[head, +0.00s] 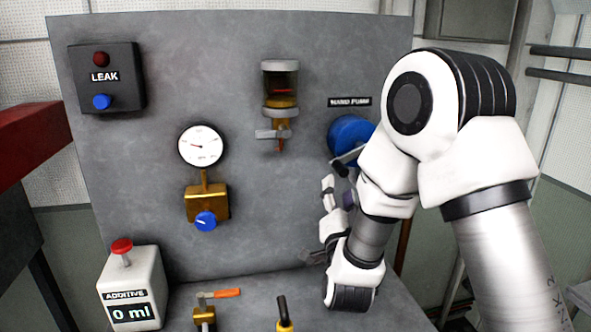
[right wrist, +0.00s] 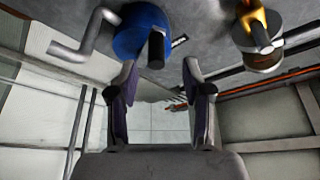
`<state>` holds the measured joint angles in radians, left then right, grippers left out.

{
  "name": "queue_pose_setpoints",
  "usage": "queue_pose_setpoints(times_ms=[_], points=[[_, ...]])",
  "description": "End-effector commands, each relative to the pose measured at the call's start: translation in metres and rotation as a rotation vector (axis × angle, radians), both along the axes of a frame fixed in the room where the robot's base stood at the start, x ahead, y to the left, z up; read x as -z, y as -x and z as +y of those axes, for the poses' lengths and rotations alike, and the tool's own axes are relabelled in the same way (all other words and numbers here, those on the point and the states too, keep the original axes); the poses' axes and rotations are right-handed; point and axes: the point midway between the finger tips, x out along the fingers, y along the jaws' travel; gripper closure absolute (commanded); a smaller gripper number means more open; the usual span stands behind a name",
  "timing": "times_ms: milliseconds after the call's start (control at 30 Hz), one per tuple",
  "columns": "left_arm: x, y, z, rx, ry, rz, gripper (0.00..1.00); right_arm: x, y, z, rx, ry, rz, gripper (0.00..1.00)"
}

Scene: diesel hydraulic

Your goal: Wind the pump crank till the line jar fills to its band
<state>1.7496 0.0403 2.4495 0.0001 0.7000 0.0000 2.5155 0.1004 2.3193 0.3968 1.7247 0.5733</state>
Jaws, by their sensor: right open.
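The blue hand pump (head: 350,134) is on the grey panel under its label, partly hidden behind my right arm. Its grey crank arm (head: 349,156) shows at the lower edge. My right gripper (head: 339,191) is open and empty, just below the pump, apart from the crank. My left gripper is out of view.
A leak box (head: 107,78), a gauge (head: 202,146) and a brass valve with blue knob (head: 207,203) are on the panel's left. An additive bottle (head: 131,285) reads 0 ml. An orange-handled valve (head: 220,294) and a yellow-based lever (head: 284,314) stand in front.

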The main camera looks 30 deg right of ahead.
Motion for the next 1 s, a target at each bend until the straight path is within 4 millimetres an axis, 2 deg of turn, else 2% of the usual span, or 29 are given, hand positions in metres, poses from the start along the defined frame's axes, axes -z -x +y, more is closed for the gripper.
queue_pose_setpoints(times_ms=[400,700,733,867,1000], points=[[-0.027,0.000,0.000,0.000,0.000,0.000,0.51,-0.023,-0.058,-0.030,-0.003,-0.002,-0.003,0.51],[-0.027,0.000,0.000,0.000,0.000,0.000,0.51,-0.023,-0.065,-0.034,-0.005,-0.001,-0.002,0.51],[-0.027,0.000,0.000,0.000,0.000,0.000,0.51,-0.023,-0.065,-0.034,-0.005,-0.001,-0.002,0.54],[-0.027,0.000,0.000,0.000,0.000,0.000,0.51,-0.023,-0.065,-0.033,-0.006,-0.001,-0.001,1.00],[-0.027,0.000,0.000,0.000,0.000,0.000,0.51,-0.023,-0.065,-0.033,-0.005,-0.001,-0.002,1.00]])
